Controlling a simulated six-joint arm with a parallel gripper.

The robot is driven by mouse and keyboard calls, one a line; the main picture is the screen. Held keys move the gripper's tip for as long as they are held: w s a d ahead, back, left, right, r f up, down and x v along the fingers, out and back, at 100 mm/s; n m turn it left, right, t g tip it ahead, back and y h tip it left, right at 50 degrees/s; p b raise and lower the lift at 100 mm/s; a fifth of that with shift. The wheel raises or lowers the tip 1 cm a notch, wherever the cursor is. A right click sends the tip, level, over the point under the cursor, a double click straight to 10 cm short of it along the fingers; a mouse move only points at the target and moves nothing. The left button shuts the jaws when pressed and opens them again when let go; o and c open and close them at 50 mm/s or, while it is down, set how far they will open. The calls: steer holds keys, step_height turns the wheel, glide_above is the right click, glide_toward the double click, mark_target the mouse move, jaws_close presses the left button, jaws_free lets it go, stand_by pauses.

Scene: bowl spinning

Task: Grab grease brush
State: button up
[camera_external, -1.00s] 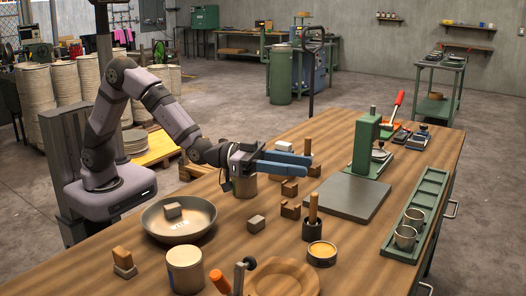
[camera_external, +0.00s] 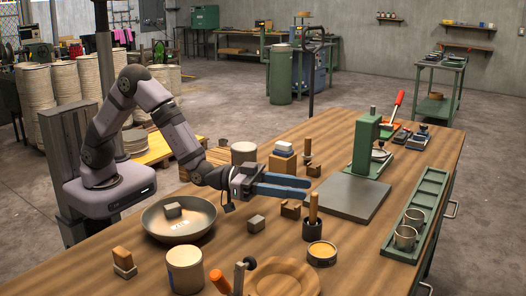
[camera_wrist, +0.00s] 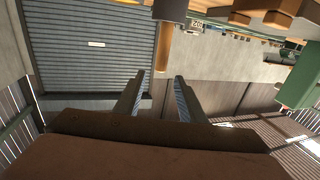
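The grease brush is most likely the upright wooden handle (camera_external: 313,207) standing in a small dark holder (camera_external: 312,230) on the table. Its bristles are hidden. An open tin with yellowish contents (camera_external: 322,251) stands just in front of the holder. My gripper (camera_external: 309,189) points right, with its blue fingertips close to the handle in the picture; I cannot tell the exact depth gap. In the upside-down wrist view the handle (camera_wrist: 163,45) hangs from the dark holder (camera_wrist: 171,9), beyond the fingertips and between their lines. My gripper (camera_wrist: 160,75) is open and empty there.
Wooden blocks (camera_external: 290,210) lie under and beside the fingers. A block stack (camera_external: 283,162) stands behind them. A green press (camera_external: 367,145) with a grey plate (camera_external: 346,196) is to the right. A pan (camera_external: 165,228), a can (camera_external: 185,270) and a wooden dish (camera_external: 283,278) are nearer.

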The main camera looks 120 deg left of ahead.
mark_target(315, 193)
steer(key=shift+f+p+x, duration=0.2)
steer(key=shift+p+x, duration=0.2)
steer(key=shift+x, duration=0.85)
steer(key=shift+f+p+x, duration=0.2)
steer(key=shift+p+x, duration=0.15)
steer(key=shift+x, duration=0.95)
jaws_close()
